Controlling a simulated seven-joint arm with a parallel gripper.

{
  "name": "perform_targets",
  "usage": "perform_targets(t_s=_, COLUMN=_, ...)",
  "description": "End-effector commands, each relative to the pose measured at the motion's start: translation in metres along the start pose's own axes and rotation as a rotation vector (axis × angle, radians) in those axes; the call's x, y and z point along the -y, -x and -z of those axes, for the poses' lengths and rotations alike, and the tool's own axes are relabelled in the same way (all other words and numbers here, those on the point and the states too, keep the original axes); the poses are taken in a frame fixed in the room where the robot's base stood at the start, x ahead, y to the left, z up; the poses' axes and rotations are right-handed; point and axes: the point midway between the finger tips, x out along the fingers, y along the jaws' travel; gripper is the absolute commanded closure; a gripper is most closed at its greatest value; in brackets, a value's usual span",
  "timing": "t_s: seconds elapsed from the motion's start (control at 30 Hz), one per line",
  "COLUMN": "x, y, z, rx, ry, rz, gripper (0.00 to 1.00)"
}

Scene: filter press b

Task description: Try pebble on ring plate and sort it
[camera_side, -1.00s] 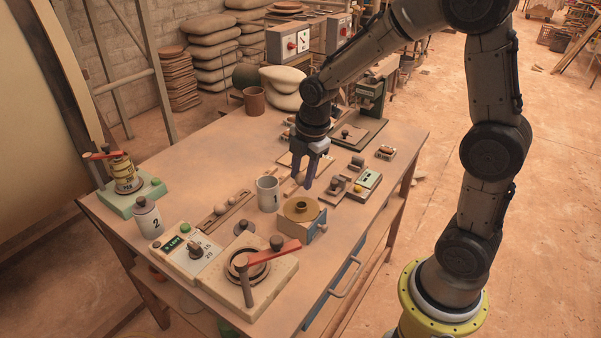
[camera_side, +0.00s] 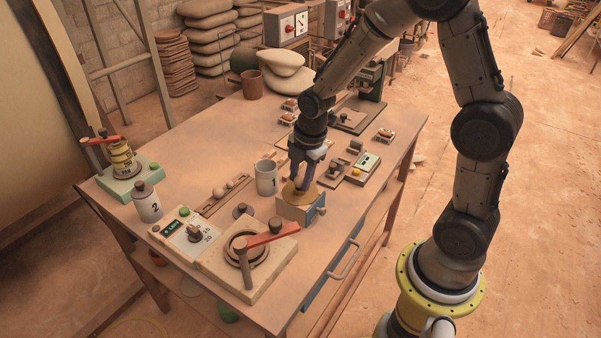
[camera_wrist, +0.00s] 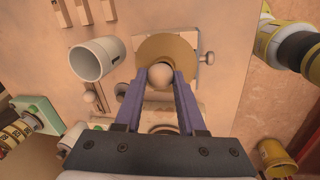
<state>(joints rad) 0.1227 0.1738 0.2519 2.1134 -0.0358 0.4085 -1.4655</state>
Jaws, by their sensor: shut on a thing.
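The pebble is over the opening of the ring plate (camera_wrist: 166,44) there. I cannot tell whether it touches the ring.
A white cup marked 1 (camera_side: 266,177) stands just left of the ring plate. A canister marked 2 (camera_side: 147,203) stands farther left. A slotted rail with pebbles (camera_side: 224,194) lies between them. A pale base with a red lever (camera_side: 250,258) is in front.

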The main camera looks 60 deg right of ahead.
Motion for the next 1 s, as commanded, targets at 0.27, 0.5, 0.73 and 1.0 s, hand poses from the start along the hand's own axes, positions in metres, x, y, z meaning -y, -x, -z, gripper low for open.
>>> perform_targets(t_s=0.27, x=0.0, y=0.0, z=0.0, rx=0.0, ry=0.0, rz=0.0, gripper=0.57)
perform_targets(t_s=0.5, x=0.0, y=0.0, z=0.0, rx=0.0, ry=0.0, rz=0.0, gripper=0.26)
perform_targets(t_s=0.73, x=0.0, y=0.0, z=0.0, rx=0.0, ry=0.0, rz=0.0, gripper=0.26)
perform_targets(t_s=1.0, x=-0.001, y=0.032, z=0.0, rx=-0.001, ry=0.0, rz=-0.007, gripper=0.26)
